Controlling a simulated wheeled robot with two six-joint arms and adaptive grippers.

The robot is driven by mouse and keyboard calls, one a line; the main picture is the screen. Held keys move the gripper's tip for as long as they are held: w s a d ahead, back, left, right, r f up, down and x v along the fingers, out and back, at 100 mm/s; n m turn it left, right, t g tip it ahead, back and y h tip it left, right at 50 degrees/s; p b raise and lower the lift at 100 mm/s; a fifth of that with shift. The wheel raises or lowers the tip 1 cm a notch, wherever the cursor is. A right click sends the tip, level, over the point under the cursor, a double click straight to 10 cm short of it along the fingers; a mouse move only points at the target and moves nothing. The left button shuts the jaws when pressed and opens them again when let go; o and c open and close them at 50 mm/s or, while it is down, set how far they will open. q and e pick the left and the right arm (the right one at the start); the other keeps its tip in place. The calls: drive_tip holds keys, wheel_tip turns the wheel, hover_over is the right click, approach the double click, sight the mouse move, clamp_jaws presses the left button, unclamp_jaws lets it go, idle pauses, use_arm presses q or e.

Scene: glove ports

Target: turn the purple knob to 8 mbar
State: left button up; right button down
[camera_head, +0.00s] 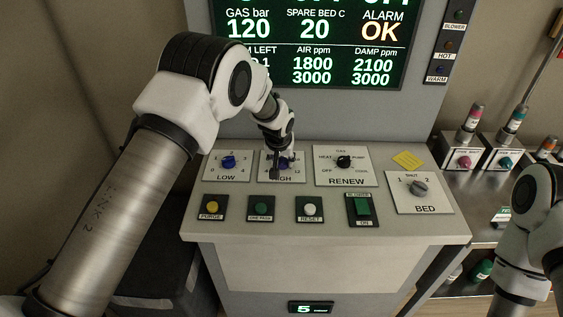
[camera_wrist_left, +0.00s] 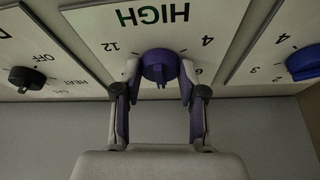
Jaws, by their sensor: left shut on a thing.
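The purple knob (camera_head: 284,163) is on the HIGH plate (camera_head: 297,179) of the sloped console, largely covered by my left gripper (camera_head: 279,168) in the head view. In the left wrist view, which is upside down, the purple knob (camera_wrist_left: 160,67) sits between the two fingers of my left gripper (camera_wrist_left: 159,82), which is shut on it. The numbers 12, 4 and 6 show around the dial there. The 8 mark and the exact pointer direction cannot be made out. My right arm shows at the right edge; its gripper is out of view.
The blue LOW knob (camera_head: 228,162) is left of the HIGH plate. The black RENEW knob (camera_head: 344,161) and grey BED knob (camera_head: 419,188) are to its right. PURGE (camera_head: 212,207), RESET (camera_head: 309,209) and other buttons line the front. A display (camera_head: 310,45) stands behind.

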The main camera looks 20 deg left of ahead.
use_arm(q)
drive_tip(key=o, duration=1.1)
drive_tip(key=shift+o, duration=0.2)
use_arm(e)
drive_tip(key=shift+f, duration=0.25)
use_arm(q)
drive_tip(key=v, duration=1.2)
use_arm(e)
drive_tip(key=shift+r, duration=0.1)
